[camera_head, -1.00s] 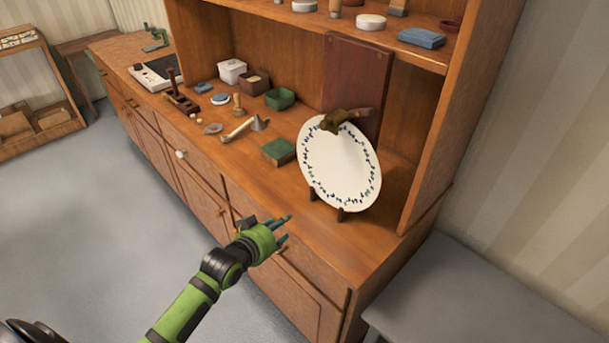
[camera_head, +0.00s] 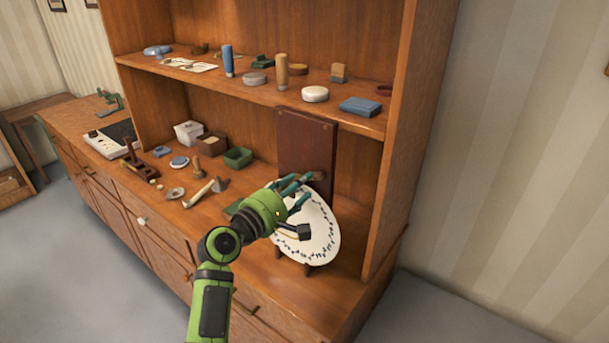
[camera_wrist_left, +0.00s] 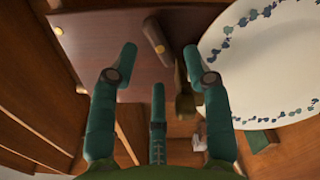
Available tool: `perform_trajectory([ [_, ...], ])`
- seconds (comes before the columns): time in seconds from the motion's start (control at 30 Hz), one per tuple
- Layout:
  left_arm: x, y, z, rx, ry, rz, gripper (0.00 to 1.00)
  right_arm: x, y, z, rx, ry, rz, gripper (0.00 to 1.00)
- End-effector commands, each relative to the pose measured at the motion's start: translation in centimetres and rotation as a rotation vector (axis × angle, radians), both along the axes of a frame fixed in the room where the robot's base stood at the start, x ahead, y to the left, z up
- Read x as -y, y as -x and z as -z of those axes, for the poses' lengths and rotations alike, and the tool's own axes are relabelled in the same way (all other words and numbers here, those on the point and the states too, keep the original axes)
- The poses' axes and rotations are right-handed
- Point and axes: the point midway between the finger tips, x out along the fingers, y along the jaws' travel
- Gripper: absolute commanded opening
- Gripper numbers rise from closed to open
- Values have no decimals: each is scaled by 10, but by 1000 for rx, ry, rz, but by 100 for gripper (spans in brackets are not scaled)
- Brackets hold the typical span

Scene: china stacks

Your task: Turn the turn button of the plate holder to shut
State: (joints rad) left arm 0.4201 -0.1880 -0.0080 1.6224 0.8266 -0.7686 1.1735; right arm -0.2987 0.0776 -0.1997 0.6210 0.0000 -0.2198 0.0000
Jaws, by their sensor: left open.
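The white plate (camera_head: 322,235) with a blue rim pattern leans upright in the plate holder, whose dark red-brown back board (camera_head: 305,140) rises behind it. The wooden turn button (camera_head: 319,175) lies about sideways on the board, just above the plate, partly hidden by my fingers. In the left wrist view the turn button (camera_wrist_left: 153,33) shows as a bar with a brass pin, clear of the rim of the plate (camera_wrist_left: 265,60). My left gripper (camera_head: 301,203) is open in front of the plate and board, its fingers (camera_wrist_left: 158,70) spread near the button. My right gripper is out of view.
The cabinet's side wall (camera_head: 392,170) stands close on the right.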

Motion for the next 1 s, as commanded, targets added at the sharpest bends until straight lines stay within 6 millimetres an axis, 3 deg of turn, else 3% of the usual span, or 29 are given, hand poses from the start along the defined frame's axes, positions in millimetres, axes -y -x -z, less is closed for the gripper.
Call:
perform_trajectory([
  [0.3, 20, -27, 0, 0, -2, 0, 49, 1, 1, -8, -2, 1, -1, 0],
  [0.67, 22, -30, 0, 1, -3, -2, 49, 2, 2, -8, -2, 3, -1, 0],
  [0.7, 22, -30, 0, 2, -4, -2, 33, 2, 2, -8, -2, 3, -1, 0],
  [0.8, 22, -30, 0, 1, -3, -2, 0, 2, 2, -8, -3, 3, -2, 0],
  [1.0, 21, -31, 1, 15, -20, -2, 0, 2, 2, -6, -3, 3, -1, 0],
])
